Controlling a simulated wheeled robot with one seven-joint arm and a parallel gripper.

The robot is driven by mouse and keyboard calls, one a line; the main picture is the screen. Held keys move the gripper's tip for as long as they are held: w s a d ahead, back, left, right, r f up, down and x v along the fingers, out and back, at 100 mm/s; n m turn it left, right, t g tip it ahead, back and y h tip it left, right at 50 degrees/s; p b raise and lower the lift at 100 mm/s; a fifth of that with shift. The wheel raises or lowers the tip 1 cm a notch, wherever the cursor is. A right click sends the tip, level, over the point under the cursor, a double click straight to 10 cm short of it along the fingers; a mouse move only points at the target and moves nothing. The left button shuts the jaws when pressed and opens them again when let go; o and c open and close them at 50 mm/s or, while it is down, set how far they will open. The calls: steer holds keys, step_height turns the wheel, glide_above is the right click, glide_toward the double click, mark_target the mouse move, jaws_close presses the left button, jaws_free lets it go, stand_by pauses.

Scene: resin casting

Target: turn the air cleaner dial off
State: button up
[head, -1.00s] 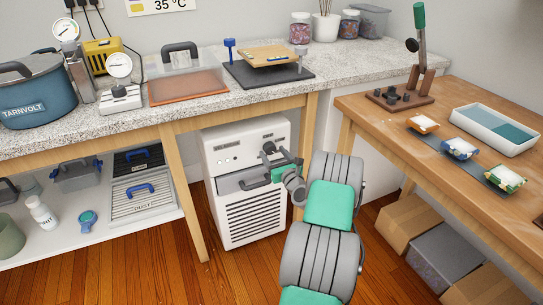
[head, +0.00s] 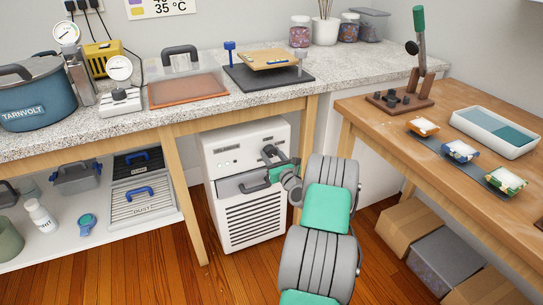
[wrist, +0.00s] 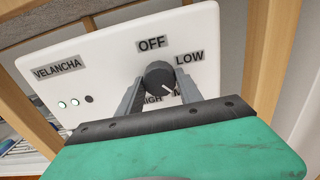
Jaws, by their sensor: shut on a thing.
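The white air cleaner (head: 222,163) stands on the floor under the counter. Its front panel (wrist: 110,65) fills much of the wrist view. The dark grey dial (wrist: 159,74) sits on that panel, with OFF above it, LOW to its upper right and HIGH below, partly hidden. Another label at the lower right is mostly covered. The dial's white pointer mark points to the lower right, away from OFF. My gripper (wrist: 158,82) is shut on the dial, one finger on each side. In the head view, my gripper (head: 268,153) is at the panel's right part and hides the dial.
The panel has a VELANCHA label (wrist: 57,68), two lit lights and one dark one. A handle (head: 254,185) sticks out below the panel. Wooden table legs (head: 187,215) flank the cleaner, and the counter (head: 210,110) overhangs it. Bare wooden floor lies in front.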

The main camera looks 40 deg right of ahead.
steer(key=shift+c, duration=1.2)
